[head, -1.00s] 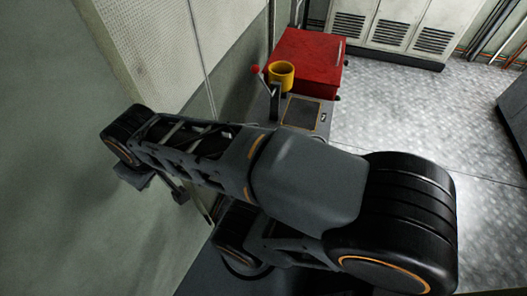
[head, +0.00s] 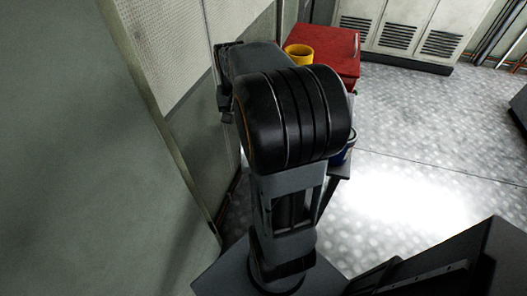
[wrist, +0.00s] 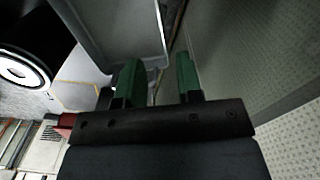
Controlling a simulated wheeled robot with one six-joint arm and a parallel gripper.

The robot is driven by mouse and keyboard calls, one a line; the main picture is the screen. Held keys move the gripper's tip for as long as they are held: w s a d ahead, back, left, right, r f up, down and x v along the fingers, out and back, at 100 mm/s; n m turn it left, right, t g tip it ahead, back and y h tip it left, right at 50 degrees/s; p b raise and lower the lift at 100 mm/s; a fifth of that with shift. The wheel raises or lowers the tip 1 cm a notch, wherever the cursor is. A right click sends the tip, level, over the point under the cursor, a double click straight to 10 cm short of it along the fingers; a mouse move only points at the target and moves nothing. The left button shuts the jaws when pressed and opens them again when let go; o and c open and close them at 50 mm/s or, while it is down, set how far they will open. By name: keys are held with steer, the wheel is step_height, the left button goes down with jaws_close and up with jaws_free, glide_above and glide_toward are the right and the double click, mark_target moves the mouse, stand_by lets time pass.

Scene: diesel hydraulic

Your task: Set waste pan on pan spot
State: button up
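My gripper (wrist: 157,65) shows in the wrist view with its two green fingers apart and a clear gap between them. A grey, shallow, rimmed tray, which looks like the waste pan (wrist: 115,28), lies just beyond the fingertips, at the upper middle. Its corner edge reaches toward the gap, and I cannot tell whether a finger touches it. A thin yellow outline (wrist: 74,82) on a pale grey surface, perhaps the pan spot, shows left of the fingers. In the head view my arm hides the gripper, the pan and the spot.
A yellow mug (head: 299,53) stands by a red box (head: 335,50) at the back. A blue object (head: 343,152) shows partly beside my arm. A black round thing with a white ring (wrist: 22,70) is at left in the wrist view.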

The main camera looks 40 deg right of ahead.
step_height(320, 180, down, 12)
steer(key=shift+w+f+b, duration=0.1)
steer(key=shift+w+b, duration=0.05)
steer(key=shift+b, duration=0.25)
steer(key=shift+c, duration=0.2)
jaws_close()
stand_by(0.3)
